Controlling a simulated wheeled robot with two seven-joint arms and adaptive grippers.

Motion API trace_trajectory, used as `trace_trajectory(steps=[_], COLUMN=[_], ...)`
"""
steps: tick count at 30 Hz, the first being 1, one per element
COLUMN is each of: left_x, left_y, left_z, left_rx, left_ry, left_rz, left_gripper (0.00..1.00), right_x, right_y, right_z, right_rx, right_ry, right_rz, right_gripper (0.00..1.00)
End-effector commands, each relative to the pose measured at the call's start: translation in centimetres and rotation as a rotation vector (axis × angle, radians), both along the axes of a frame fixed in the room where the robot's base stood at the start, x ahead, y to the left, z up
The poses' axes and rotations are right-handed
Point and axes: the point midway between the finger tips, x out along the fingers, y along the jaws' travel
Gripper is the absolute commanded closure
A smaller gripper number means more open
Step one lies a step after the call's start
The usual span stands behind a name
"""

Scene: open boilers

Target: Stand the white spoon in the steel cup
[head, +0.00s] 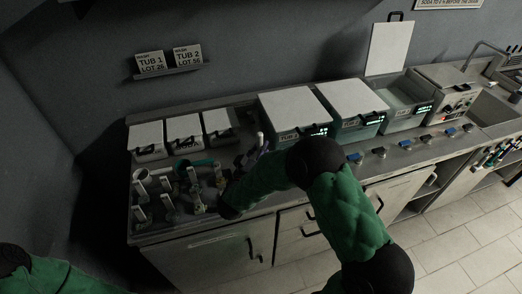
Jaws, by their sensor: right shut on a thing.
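My right gripper (222,187) is low over the left part of the steel counter, at the end of the green arm. It is shut on a small pale thing (219,173), too small and dark to tell surely as the white spoon. Several small metal cups and holders, some with upright white pieces (143,176), stand left of the gripper. I cannot tell which of them is the steel cup. The wrist and forearm hide part of the counter. My left gripper is out of view; only part of its arm shows at the lower left.
Three small white-lidded boxes (184,129) stand behind the cups, with a teal item (193,163) in front. Larger lidded tubs (292,107) line the back. The counter (205,225) ends at its front edge.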

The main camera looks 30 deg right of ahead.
Motion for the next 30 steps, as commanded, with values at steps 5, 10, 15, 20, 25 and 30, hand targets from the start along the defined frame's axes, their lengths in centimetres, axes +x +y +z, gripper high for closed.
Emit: trace_trajectory(steps=[5,10,15,20,25,30], left_x=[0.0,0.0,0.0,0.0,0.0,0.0], left_y=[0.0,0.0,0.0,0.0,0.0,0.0], left_z=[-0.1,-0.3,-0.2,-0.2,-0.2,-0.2], left_rx=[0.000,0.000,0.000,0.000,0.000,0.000], left_ry=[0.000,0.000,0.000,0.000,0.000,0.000], left_rz=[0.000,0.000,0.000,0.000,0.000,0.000], left_gripper=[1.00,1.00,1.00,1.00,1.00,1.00], right_x=[0.0,0.0,0.0,0.0,-0.1,-0.9], right_y=[0.0,0.0,0.0,0.0,0.1,1.5], right_z=[-0.2,-0.3,-0.3,-0.3,-0.3,-0.3], right_rx=[0.000,0.000,0.000,0.000,0.000,0.001], right_ry=[0.000,0.000,0.000,0.000,0.000,0.001], right_rz=[0.000,0.000,0.000,0.000,0.001,0.004], right_gripper=[1.00,1.00,0.42,0.42,0.42,0.42])
